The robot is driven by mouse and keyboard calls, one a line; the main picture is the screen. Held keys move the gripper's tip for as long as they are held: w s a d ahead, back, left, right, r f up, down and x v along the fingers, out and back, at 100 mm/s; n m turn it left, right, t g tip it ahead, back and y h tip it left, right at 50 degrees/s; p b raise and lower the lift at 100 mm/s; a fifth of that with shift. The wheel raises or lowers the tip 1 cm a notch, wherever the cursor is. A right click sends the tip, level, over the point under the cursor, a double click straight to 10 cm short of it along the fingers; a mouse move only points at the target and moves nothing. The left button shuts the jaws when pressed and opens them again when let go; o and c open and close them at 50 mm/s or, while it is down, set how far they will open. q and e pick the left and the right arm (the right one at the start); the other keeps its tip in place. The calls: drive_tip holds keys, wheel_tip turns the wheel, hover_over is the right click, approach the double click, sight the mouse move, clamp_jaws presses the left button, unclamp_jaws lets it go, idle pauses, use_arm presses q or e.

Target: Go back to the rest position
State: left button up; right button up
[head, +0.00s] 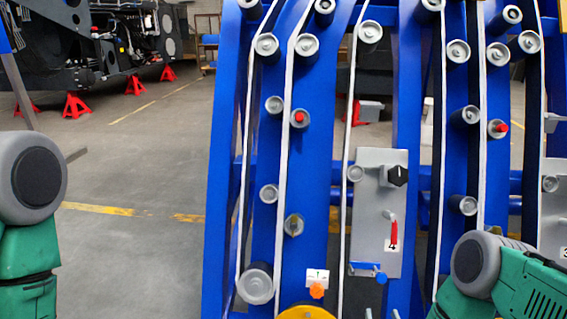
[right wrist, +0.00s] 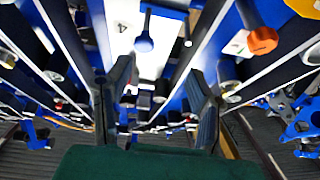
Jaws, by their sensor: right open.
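In the right wrist view my right gripper (right wrist: 160,72) has its two dark fingers spread apart, with nothing between them. It faces the blue chassis, with a blue knob (right wrist: 144,44) and an orange knob (right wrist: 262,40) beyond the fingers. In the head view green and grey links of my right arm show at the lower right, in front of the chassis. The right gripper's fingers cannot be made out there. A green and grey part of my left arm shows at the left edge; the left gripper is out of view.
The blue harvester chassis (head: 222,190) with rollers and white belts fills the middle and right. A grey panel (head: 372,230) carries a black knob (head: 398,176) and a red handle (head: 393,232). Open grey floor (head: 130,255) lies left. Red stands (head: 75,106) support dark machinery behind.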

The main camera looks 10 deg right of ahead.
drive_tip(key=s+a+r+n+g+y+p, duration=0.3)
drive_tip(key=s+a+r+g+y+p, duration=0.15)
drive_tip(key=s+a+g, duration=0.45)
drive_tip(key=s+d+r+g+p, duration=0.2)
drive_tip(key=s+d+r+g, duration=0.1)
drive_tip(key=s, duration=0.6)
drive_tip(key=s+d+r+g+h+p, duration=0.1)
drive_tip(key=s+d+r+g+p, duration=0.1)
drive_tip(key=s, duration=0.8)
wheel_tip(320, 180, up, 3)
drive_tip(key=shift+d+r+g, duration=0.15)
drive_tip(key=shift+d+g, duration=0.65)
drive_tip(key=shift+g, duration=0.2)
drive_tip(key=shift+a, duration=0.1)
